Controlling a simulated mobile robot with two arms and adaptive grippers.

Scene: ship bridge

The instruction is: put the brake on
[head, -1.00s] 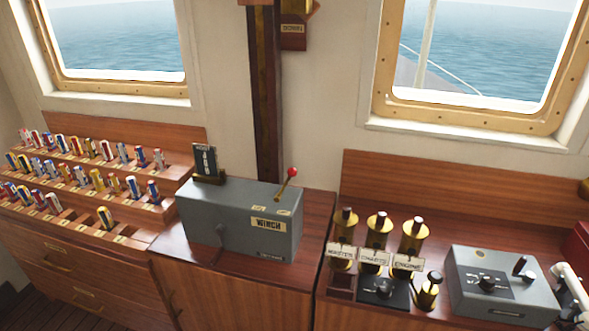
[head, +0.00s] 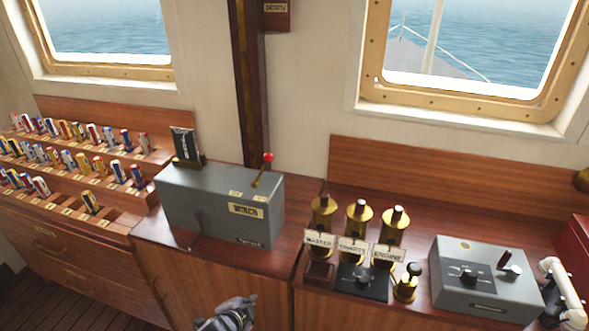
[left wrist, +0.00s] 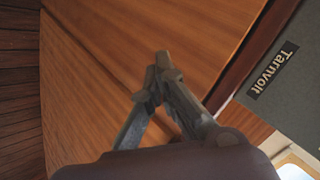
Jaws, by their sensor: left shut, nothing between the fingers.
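The grey winch box (head: 222,210) stands on the wooden cabinet top, with a brass-coloured "WINCH" plate on its front. Its lever (head: 262,172) has a red knob and rises from the right part of the top, leaning slightly right. Two small label plates lie on the top near the lever; I cannot read them. My left gripper (left wrist: 162,75) is shut and empty in the left wrist view, in front of wood panels. A dark "Tarnvolt" label on a grey face (left wrist: 275,70) shows at the right there. In the head view my left arm (head: 228,315) shows at the bottom edge, below the box. My right gripper is not in view.
A small dark sign (head: 185,145) stands on the box's left end. Brass cylinders (head: 358,218) with tags and a grey control box (head: 485,278) stand on the right counter. A rack of coloured rolls (head: 75,160) fills the left.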

